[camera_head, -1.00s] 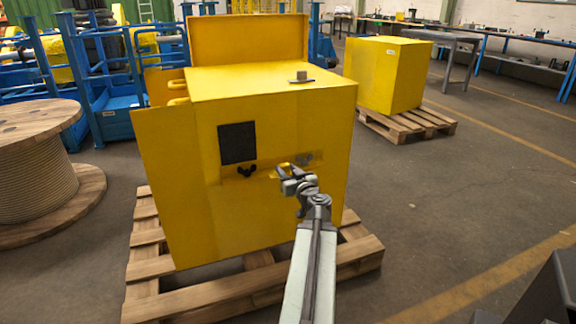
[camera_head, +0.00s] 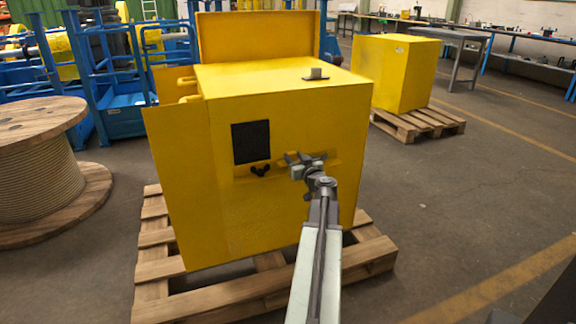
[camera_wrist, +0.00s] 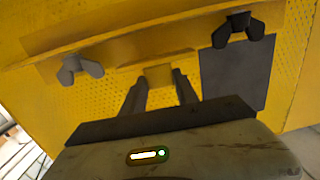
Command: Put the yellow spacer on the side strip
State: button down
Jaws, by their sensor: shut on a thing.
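The yellow spacer (camera_wrist: 158,75) is a small block between my gripper's fingertips in the wrist view. My gripper (camera_wrist: 160,78) is shut on it, in front of the yellow cabinet (camera_head: 285,215). In the head view my gripper (camera_head: 293,165) hides the spacer. The side strip (camera_wrist: 125,47), a yellow band along the cabinet face, lies just beyond the spacer in the wrist view; I cannot tell whether they touch. A black wing nut (camera_wrist: 238,29) and a grey wing nut (camera_wrist: 79,68) are at either side of the spacer.
A dark square panel (camera_head: 250,142) is on the cabinet face, close to my gripper. The cabinet stands on a wooden pallet (camera_head: 160,254), with a flap open at its left. A wooden cable reel (camera_head: 38,165) stands left.

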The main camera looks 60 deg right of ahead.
jog(key=f+b, duration=0.4)
jog(key=shift+w+d, duration=0.1)
jog(key=shift+w, duration=0.15)
jog(key=c, duration=0.9)
grip_release()
jog(key=shift+r, duration=0.1)
